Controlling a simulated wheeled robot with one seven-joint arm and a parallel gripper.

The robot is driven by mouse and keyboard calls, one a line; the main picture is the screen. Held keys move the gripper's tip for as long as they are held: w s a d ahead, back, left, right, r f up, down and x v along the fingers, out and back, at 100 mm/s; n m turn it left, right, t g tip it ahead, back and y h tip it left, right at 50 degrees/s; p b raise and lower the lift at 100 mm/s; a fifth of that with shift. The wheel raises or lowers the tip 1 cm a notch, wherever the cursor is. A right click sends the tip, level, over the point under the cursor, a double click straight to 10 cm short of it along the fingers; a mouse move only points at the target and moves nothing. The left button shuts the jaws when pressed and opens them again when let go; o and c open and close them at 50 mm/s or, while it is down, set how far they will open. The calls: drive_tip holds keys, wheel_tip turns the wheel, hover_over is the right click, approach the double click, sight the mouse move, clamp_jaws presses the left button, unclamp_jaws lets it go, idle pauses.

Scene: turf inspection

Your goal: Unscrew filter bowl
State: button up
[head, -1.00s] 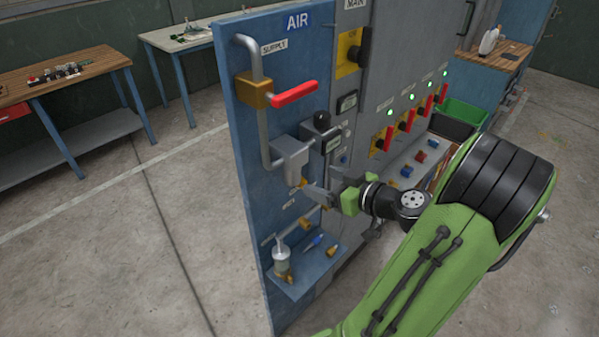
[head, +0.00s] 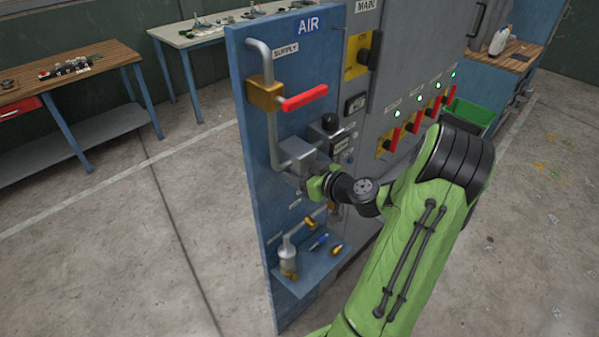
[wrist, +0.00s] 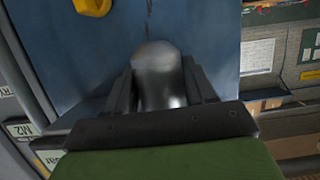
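The grey filter housing (head: 298,155) hangs on the pipe of the blue air panel in the head view. My gripper (head: 304,184) is just below it and hides the bowl there. In the wrist view a smooth grey metal bowl (wrist: 160,82) stands between the two dark fingers of my gripper (wrist: 160,72). One finger lies along each side of the bowl, very close to it. I cannot tell whether the fingers press on it.
A red-handled supply valve (head: 304,98) sticks out above the filter. A small shelf (head: 318,270) below holds an oil can (head: 288,257), a blue tool and brass fittings. Red-handled switches (head: 416,122) line the grey cabinet on the right.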

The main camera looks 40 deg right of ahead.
drive_tip(key=c, duration=0.6)
drive_tip(key=m+h+b, duration=0.2)
drive_tip(key=shift+a+f+h, duration=0.15)
drive_tip(key=shift+h, duration=0.25)
drive_tip(key=shift+c, duration=0.2)
drive_tip(key=m+g+h, duration=0.1)
drive_tip(key=m+h, duration=0.1)
drive_tip(key=shift+r+h, duration=0.2)
drive_tip(key=shift+h, duration=0.2)
drive_tip(key=shift+m+h+p, duration=0.4)
drive_tip(key=shift+m+p, duration=0.1)
drive_tip(key=o, duration=1.2)
drive_tip(key=shift+c, duration=0.7)
drive_tip(key=shift+f, duration=0.1)
